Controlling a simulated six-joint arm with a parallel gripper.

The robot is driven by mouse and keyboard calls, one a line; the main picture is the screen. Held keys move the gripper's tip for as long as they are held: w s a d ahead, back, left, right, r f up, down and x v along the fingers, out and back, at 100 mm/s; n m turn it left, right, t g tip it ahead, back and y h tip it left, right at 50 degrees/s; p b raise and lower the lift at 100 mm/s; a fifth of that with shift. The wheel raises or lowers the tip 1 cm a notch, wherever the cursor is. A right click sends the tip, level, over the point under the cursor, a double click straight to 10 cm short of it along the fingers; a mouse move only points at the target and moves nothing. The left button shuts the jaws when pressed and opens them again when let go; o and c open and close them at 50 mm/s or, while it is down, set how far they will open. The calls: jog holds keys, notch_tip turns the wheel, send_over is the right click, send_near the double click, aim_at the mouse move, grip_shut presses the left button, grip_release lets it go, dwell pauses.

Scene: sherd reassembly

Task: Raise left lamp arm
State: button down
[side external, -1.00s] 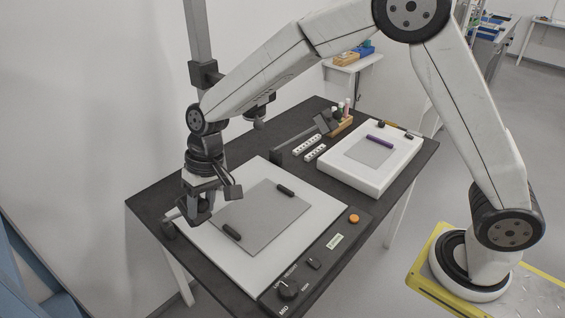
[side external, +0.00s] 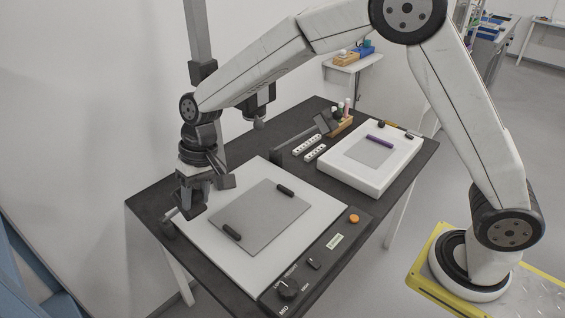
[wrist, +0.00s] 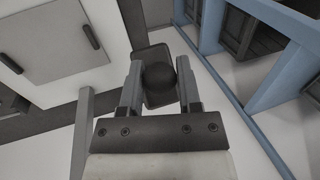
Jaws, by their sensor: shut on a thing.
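My gripper (side external: 190,208) is at the left edge of the copy stand, above the dark table. In the wrist view, my two fingers (wrist: 159,70) are shut on a dark round knob (wrist: 160,76), with a dark block (wrist: 153,56) behind it; this looks like the end of the left lamp arm. A dark pivot (side external: 168,229) sits at the table's left edge, and a short pale bar by it runs up toward my fingers. My gripper hides most of the left lamp arm in the side view.
The pale baseboard (side external: 262,178) holds a grey sheet (side external: 262,218) with two black bars. A grey column (side external: 199,35) rises behind my wrist. The right lamp head (side external: 324,123) stands at the back. A white light box (side external: 385,175) is on the right. Blue framing (wrist: 265,125) shows in the wrist view.

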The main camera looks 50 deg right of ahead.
jog(key=w+r, duration=0.3)
jog(key=w, duration=0.2)
jog(key=shift+r, duration=0.35)
jog(key=shift+w+r, duration=0.4)
jog(key=shift+w, duration=0.2)
jog(key=shift+w+r, duration=0.35)
jog(key=shift+w, duration=0.25)
jog(key=w+r, duration=0.2)
jog(key=w, duration=0.5)
jog(key=shift+r, duration=0.35)
jog(key=shift+w, duration=0.15)
jog(key=shift+c, duration=1.5)
grip_release()
jog(key=shift+r, duration=0.15)
jog(key=v, duration=0.7)
jog(key=shift+r, duration=0.25)
